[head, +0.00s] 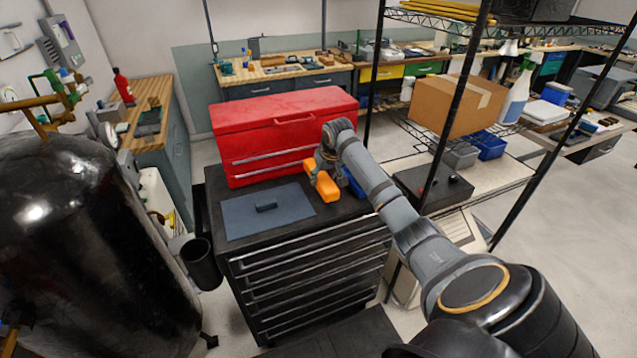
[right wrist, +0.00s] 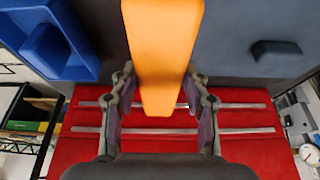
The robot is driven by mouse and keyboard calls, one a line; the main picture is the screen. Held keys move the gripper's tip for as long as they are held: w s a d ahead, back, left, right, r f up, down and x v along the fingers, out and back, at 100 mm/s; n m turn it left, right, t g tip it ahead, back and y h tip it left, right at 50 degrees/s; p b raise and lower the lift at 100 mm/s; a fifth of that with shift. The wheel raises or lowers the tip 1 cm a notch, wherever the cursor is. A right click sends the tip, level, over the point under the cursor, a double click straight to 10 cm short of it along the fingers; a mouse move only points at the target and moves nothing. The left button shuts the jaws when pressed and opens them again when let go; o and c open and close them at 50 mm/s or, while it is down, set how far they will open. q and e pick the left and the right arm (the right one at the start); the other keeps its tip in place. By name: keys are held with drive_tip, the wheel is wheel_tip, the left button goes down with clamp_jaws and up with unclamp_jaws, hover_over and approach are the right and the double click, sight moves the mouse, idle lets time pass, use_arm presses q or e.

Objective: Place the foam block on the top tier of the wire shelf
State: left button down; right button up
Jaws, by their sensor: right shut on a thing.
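The foam block (head: 325,187) is an orange oblong block above the black top of the drawer cabinet, in front of the red chest. My right gripper (head: 318,166) is shut on it. In the right wrist view the block (right wrist: 162,45) sits between the two fingers (right wrist: 160,85), one on each side. I cannot tell whether its underside touches the cabinet top. The wire shelf (head: 428,23) stands at the right with black posts. Its highest visible tier, at the picture's top edge, carries yellow lengths and a dark box. My left gripper is not in view.
A blue bin (right wrist: 40,40) is close beside the block. A blue-grey mat (head: 240,222) with a dark piece lies left of it. The red chest (head: 260,112) stands behind. A cardboard box (head: 440,103) and spray bottle (head: 516,95) stand on a lower shelf tier.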

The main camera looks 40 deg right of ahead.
drive_tip(key=shift+w+f, duration=0.7)
drive_tip(key=shift+f, duration=0.2)
drive_tip(key=shift+w+a+f, duration=0.15)
drive_tip(key=shift+w+f, duration=0.05)
wheel_tip(320, 180, down, 2)
drive_tip(key=shift+f+p, duration=0.2)
drive_tip(key=shift+p, duration=0.6)
drive_tip(key=shift+f, duration=0.4)
drive_tip(key=shift+f, duration=0.15)
drive_tip(key=o, duration=1.1)
drive_tip(key=shift+o, duration=0.2)
